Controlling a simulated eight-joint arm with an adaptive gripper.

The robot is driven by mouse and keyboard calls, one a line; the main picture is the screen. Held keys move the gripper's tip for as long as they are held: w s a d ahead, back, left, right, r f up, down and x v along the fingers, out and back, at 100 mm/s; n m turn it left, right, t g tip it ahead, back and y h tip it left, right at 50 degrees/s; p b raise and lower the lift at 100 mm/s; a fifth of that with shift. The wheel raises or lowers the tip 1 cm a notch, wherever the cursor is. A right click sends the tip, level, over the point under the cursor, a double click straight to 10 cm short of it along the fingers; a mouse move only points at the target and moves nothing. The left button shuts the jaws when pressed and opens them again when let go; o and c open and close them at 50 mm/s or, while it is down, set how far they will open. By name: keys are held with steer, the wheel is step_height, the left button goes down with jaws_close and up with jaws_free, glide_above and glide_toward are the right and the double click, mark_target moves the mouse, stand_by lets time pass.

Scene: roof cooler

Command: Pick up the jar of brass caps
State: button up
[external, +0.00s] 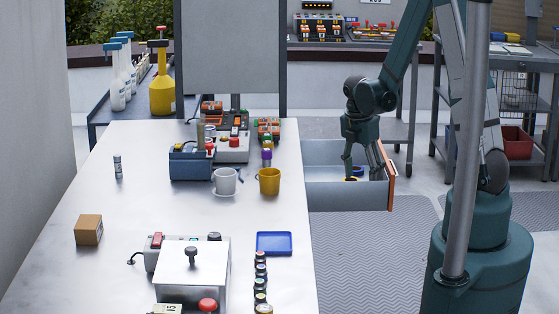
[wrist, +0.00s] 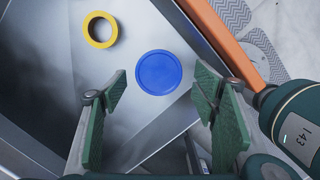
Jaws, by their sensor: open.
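A round blue disc-like top (wrist: 158,72) lies inside an open grey drawer (external: 335,192); it also shows in the external view (external: 358,171). It may be the lid of the jar of brass caps, but no caps are visible and its sides are hidden from above. My gripper (external: 363,175) points down into the drawer. In the wrist view my gripper (wrist: 160,95) is open and empty, with one green-padded finger on each side of the picture. The blue top appears between and slightly beyond the fingertips.
A yellow ring (wrist: 100,29) lies in the drawer, left of the blue top in the wrist view. The drawer's orange front (external: 391,180) is close on the right. The metal table (external: 130,225) holds a yellow mug (external: 269,181), a white mug (external: 225,181) and several small jars (external: 260,272).

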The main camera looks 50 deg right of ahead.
steer(key=shift+w+d+f+b, duration=0.1)
steer(key=shift+f+b, duration=0.15)
steer(key=shift+f, duration=0.6)
steer(key=shift+s+d+f+b, duration=0.1)
steer(key=shift+f+b, duration=0.2)
steer(key=shift+f, duration=0.5)
steer(key=shift+w+d+f+b, duration=0.1)
steer(key=shift+f+b, duration=0.15)
steer(key=shift+f, duration=0.6)
steer(key=c, duration=1)
